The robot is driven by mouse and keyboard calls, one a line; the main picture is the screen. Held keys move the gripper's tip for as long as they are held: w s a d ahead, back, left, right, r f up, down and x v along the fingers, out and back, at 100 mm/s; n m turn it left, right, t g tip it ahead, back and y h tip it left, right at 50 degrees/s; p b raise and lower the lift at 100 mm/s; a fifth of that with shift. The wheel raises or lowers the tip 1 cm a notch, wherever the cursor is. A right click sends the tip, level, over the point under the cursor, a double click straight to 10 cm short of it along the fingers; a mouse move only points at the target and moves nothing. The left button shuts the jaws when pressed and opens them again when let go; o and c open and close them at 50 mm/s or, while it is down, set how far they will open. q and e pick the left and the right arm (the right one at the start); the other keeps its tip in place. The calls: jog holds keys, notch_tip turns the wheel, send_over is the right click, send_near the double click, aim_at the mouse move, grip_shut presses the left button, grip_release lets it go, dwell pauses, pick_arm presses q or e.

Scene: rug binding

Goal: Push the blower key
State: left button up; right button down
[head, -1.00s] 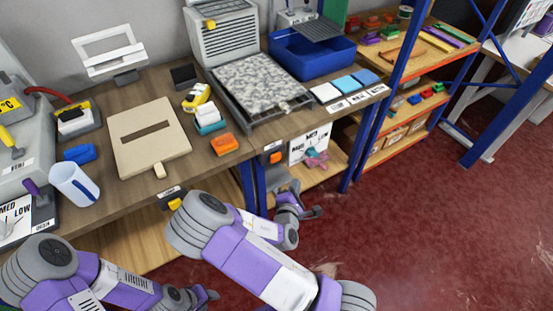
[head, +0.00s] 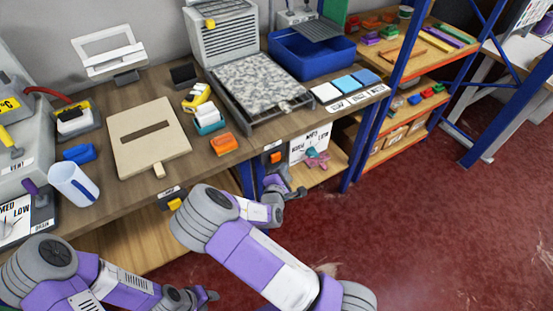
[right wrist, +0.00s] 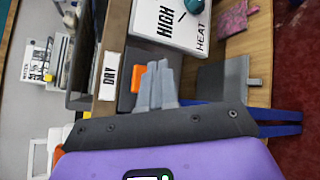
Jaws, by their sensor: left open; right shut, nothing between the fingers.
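An orange key (head: 275,157) sits on a dark plate at the bench's front edge, under a small label. In the right wrist view the orange key (right wrist: 137,80) is beside a label reading DRY (right wrist: 109,76), partly hidden by my fingers. It appears to be the blower key. My right gripper (head: 292,190) is shut and empty, just below and right of the key; in the wrist view its grey fingertips (right wrist: 158,68) overlap the key's right side. Contact cannot be told. My left gripper (head: 210,296) is open and empty, low in front of the bench.
A grey unit with a louvred front (head: 226,38) stands behind a speckled bed (head: 262,82) on the bench. A yellow key (head: 175,203) is further left on the front edge. A HIGH/HEAT dial card (right wrist: 172,25) is near my right gripper. A blue post (head: 366,140) stands to the right.

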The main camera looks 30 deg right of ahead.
jog(key=shift+w, duration=0.6)
jog(key=shift+w, duration=0.2)
dwell(1.5)
jog(key=shift+w+a, duration=0.1)
jog(key=shift+w, duration=0.1)
jog(key=shift+w, duration=0.5)
dwell(0.9)
jog(key=shift+s+p, duration=0.3)
jog(key=shift+s, duration=0.6)
jog(key=s, duration=0.5)
jog(key=shift+d+p, duration=0.25)
jog(key=shift+p, duration=0.15)
